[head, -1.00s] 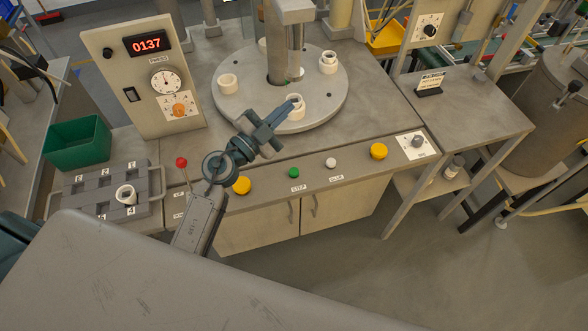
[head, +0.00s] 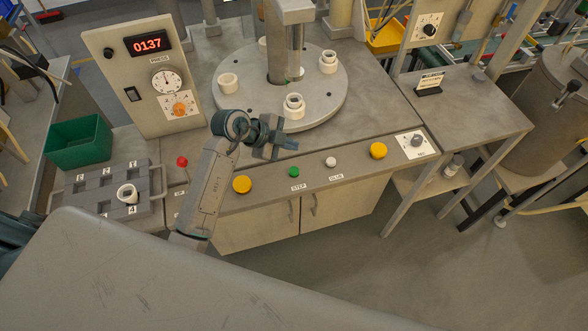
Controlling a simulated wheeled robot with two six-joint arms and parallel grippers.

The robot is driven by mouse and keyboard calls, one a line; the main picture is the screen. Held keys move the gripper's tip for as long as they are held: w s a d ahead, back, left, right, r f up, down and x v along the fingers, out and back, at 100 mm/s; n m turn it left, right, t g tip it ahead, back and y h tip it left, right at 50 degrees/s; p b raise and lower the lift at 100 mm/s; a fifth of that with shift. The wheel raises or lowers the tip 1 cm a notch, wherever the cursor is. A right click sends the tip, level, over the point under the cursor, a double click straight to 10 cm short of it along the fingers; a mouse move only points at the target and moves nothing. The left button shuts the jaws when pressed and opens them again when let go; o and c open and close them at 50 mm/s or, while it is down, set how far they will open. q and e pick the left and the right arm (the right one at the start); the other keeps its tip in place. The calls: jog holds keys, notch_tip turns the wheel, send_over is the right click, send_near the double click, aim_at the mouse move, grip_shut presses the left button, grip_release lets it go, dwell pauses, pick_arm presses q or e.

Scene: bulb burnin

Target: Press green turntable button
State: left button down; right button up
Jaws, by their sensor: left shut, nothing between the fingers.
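The green button (head: 294,172) sits on the front panel of the bench, above the label STEP. The round grey turntable (head: 330,112) is behind it and carries several white ring-shaped parts, one of them (head: 294,107) at its front. My left gripper (head: 290,147) is shut and empty, above the bench just in front of the turntable. In the picture it is a little above the green button and apart from it. My right gripper is not in view.
A yellow button (head: 242,184) is left of the green one. A white button (head: 331,162) and another yellow button (head: 378,150) are to its right. A red-knobbed lever (head: 182,161) and a grey slotted tray (head: 92,205) stand left. The turntable's column (head: 276,45) rises behind.

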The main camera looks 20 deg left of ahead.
pick_arm(q)
jog(key=b, duration=0.7)
send_over(290, 171)
jog(key=shift+f, duration=3.1)
jog(key=shift+f+b, duration=0.4)
jog(key=shift+f, duration=0.85)
jog(key=shift+f, duration=0.15)
jog(key=shift+f, duration=0.25)
